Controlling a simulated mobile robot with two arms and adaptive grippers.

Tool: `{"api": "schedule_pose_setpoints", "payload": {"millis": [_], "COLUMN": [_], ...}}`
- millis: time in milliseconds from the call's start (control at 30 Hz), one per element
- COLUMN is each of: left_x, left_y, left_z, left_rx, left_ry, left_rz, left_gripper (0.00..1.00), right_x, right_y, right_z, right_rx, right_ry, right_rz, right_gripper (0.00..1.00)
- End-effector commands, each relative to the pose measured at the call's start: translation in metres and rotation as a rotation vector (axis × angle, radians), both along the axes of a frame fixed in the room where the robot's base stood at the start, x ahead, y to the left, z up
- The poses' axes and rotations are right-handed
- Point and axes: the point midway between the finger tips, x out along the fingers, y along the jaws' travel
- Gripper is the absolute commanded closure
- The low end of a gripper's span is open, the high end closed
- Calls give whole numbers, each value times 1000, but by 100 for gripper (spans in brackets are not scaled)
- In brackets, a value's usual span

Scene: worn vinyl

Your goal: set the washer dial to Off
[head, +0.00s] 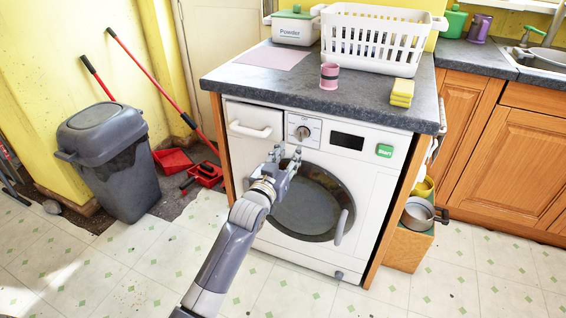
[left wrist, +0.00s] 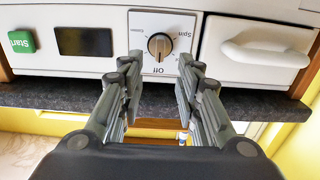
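The white washer (head: 328,250) stands under the dark counter. Its dial (head: 303,132) is a round knob on a pale panel, left of the black display. In the left wrist view, which is upside down, the dial (left wrist: 159,46) has labels around it; "Off" and "Spin" are readable. "Off" is at the dial's lower side there. I cannot tell for sure which label its pointer faces. My left gripper (head: 287,153) is open and empty, its fingers toward the panel, near the dial. In the wrist view its fingertips (left wrist: 159,68) are spread either side of the "Off" label, apart from the knob.
A drawer handle (head: 249,129) juts out left of the dial. A display (head: 347,141) and green Start button (head: 384,151) are to its right. The counter edge (head: 320,112) overhangs the panel. A grey bin (head: 112,160) stands left; the floor before the washer is clear.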

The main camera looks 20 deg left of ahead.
Motion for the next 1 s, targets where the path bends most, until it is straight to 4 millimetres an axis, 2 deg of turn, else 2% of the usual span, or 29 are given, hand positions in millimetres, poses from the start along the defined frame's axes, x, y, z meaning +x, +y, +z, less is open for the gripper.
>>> {"api": "schedule_pose_setpoints", "payload": {"millis": [100,300,1000], "left_x": [-17,-33,-36], "left_y": [1,1,1], "left_z": [-1,0,0], "left_rx": [0,0,0], "left_ry": [1,0,0], "left_rz": [0,0,0], "left_gripper": [68,68,68], "right_x": [0,0,0], "right_y": [0,0,0], "right_z": [0,0,0], "right_rx": [0,0,-1], "right_ry": [0,0,1], "right_rz": [0,0,0], "right_gripper": [100,100,100]}}
